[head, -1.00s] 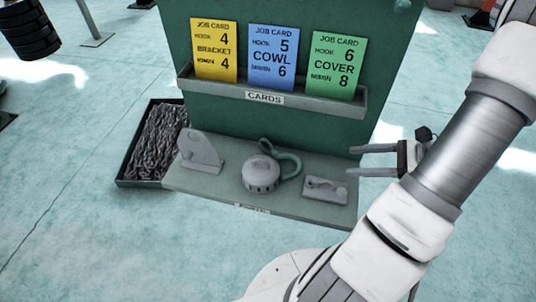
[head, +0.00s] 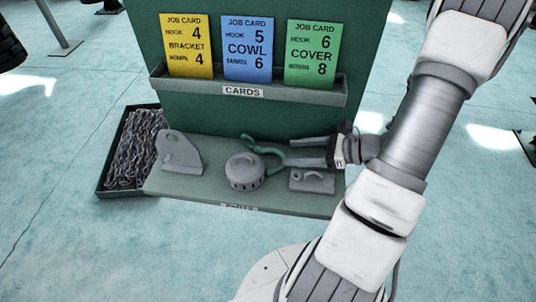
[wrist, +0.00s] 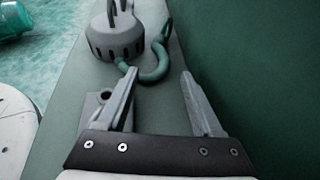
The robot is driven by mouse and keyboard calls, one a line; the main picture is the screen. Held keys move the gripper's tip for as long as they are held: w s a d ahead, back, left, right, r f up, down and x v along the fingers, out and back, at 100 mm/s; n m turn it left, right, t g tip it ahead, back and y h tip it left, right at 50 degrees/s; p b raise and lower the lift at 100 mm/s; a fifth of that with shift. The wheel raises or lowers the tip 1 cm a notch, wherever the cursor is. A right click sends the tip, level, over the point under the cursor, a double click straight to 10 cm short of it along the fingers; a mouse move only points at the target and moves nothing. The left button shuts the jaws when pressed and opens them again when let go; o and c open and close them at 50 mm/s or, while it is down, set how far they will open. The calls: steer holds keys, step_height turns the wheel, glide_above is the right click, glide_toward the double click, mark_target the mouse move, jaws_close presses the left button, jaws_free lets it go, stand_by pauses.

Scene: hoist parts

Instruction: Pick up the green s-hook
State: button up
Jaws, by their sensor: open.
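The green s-hook (head: 270,150) lies on the grey-green shelf, curving behind and to the right of the round grey cowl (head: 245,171). In the wrist view the s-hook (wrist: 158,68) shows ahead of my jaws, with one end against or near the cowl (wrist: 115,38); I cannot tell whether they touch. My gripper (head: 288,153) is open, reaching in from the right, its fingertips close to the s-hook's right bend. Part of the s-hook is hidden behind the cowl in the head view.
The shelf (head: 210,190) also bears a grey bracket (head: 180,152) at left and a grey cover (head: 312,181) below my gripper. A green panel with a card rack (head: 245,91) rises behind. A tray of chain (head: 134,150) stands at left.

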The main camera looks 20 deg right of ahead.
mark_target(278, 151)
steer(key=x, duration=0.5)
steer(key=shift+w+r+b, duration=0.15)
steer(key=shift+r+b, duration=0.15)
jaws_close()
